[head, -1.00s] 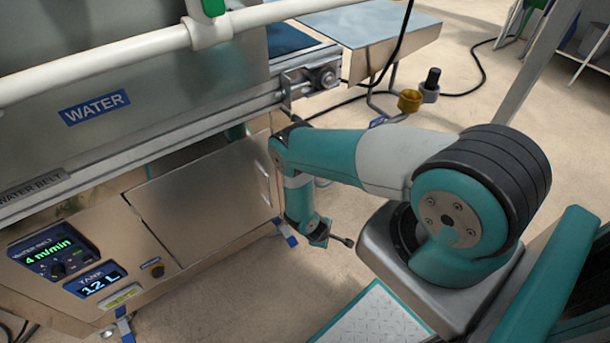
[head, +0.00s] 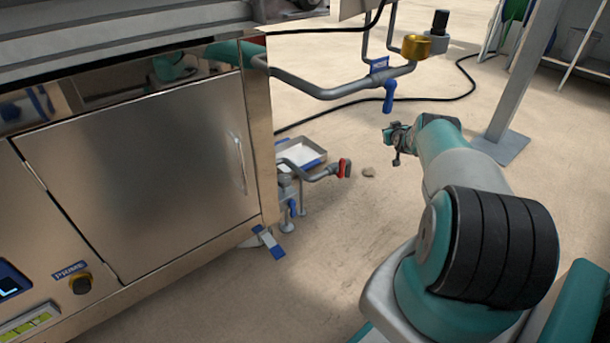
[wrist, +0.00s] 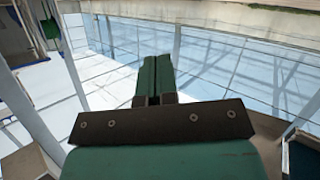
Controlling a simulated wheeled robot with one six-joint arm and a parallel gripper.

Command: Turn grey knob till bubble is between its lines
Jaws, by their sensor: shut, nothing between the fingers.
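A yellow-green strip with dark marks (head: 28,325), perhaps a bubble level, sits at the lower left edge of the head view, partly cut off. I cannot make out a bubble or its lines. No grey knob can be picked out now. My gripper (head: 394,147) is at the end of my raised arm, out over open floor right of the machine and far from the strip. In the wrist view its two green fingers (wrist: 154,77) lie together, shut and empty, against glazed panes.
A grey pipe (head: 335,90) with a blue handle (head: 389,97) and a red-handled valve (head: 344,168) jut out right. A post (head: 520,85) stands behind.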

